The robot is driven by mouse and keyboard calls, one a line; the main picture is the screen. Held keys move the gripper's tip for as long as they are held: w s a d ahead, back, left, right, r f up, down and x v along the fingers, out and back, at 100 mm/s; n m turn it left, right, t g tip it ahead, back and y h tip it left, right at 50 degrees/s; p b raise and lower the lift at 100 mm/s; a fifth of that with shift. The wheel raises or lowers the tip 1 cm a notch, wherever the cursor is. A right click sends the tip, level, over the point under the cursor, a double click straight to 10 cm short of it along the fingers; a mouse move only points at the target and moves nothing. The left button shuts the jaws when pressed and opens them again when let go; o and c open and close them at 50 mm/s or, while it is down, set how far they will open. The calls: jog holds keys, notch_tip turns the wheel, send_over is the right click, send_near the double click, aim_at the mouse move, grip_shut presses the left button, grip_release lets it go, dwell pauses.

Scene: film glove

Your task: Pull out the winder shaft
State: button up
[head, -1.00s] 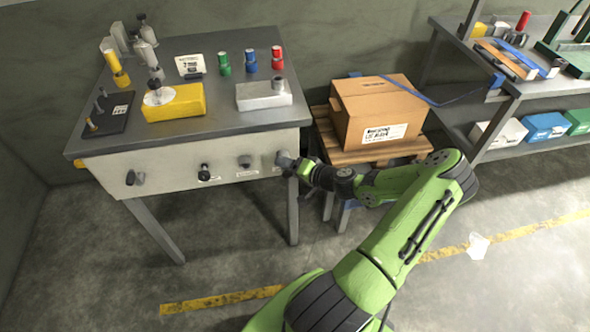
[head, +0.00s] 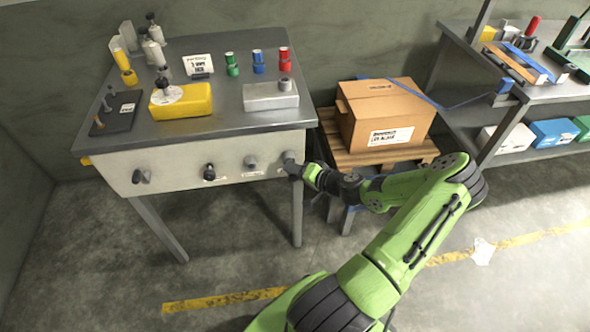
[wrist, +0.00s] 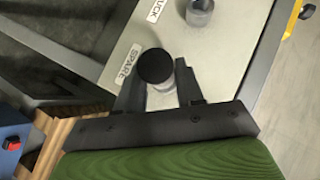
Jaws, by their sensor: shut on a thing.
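A round fitting with a black end (wrist: 156,67) sticks out of the pale front panel (head: 190,165) of the grey bench, at the panel's right end. My gripper (wrist: 162,98) is at it, with one finger on each side, shut on it. In the head view my gripper (head: 293,168) meets the panel there and partly covers the fitting (head: 289,156). A label reading SPARE (wrist: 127,64) sits beside it. I cannot tell which fitting is the winder shaft. Other knobs on the panel are a grey one (head: 251,162), a black one (head: 209,172) and a dark one (head: 141,177).
On the bench stand a yellow block (head: 181,101), a pale block (head: 270,96) and small coloured canisters. A cardboard box (head: 385,110) on a wooden pallet stands close to the right of my gripper. The floor in front of the bench is open.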

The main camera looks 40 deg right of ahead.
jog(key=shift+s+a+b, duration=0.2)
jog(key=shift+s+a, duration=0.45)
jog(key=shift+s, duration=0.3)
jog(key=shift+s+a+b, duration=0.15)
jog(key=shift+s+a, duration=0.45)
jog(key=shift+s, duration=0.3)
jog(key=shift+s, duration=0.1)
jog(key=shift+s+a+b, duration=0.5)
jog(key=shift+s+a, duration=0.4)
jog(key=shift+s, duration=0.25)
